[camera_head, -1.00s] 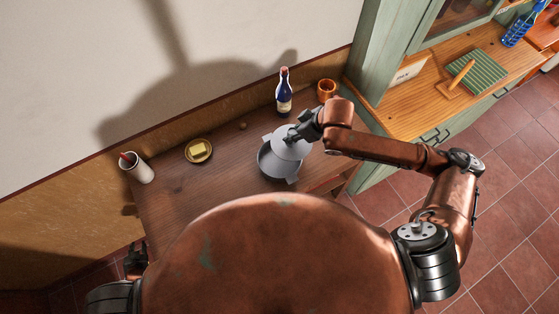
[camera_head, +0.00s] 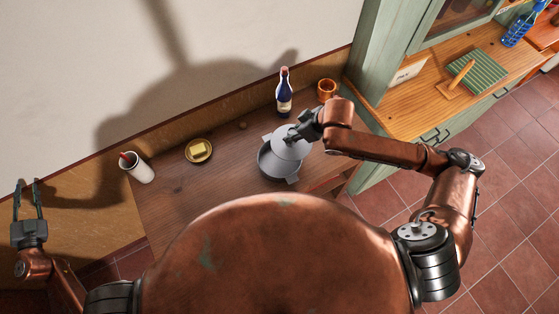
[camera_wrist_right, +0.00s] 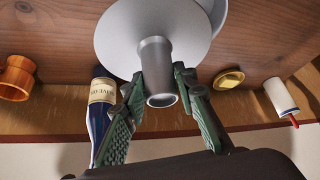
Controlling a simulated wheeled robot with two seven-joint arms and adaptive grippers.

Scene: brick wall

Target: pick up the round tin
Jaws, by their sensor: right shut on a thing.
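A grey round tin (camera_head: 269,168) with small side tabs stands on the wooden table. A pale grey disc (camera_head: 290,150) with an upright tube covers its upper right part in the head view. I cannot tell whether the disc rests on the tin or is above it. My right gripper (camera_head: 293,138) is shut on the tube, which shows between its fingers in the right wrist view (camera_wrist_right: 156,60). My left gripper (camera_head: 27,189) is raised at the far left, away from the table, empty and open with its fingers apart.
A dark bottle (camera_head: 284,93) and an orange mug (camera_head: 326,89) stand behind the tin. A dish with a yellow block (camera_head: 198,150) and a white cup (camera_head: 138,168) are to the left. A green cabinet (camera_head: 366,70) closes off the right.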

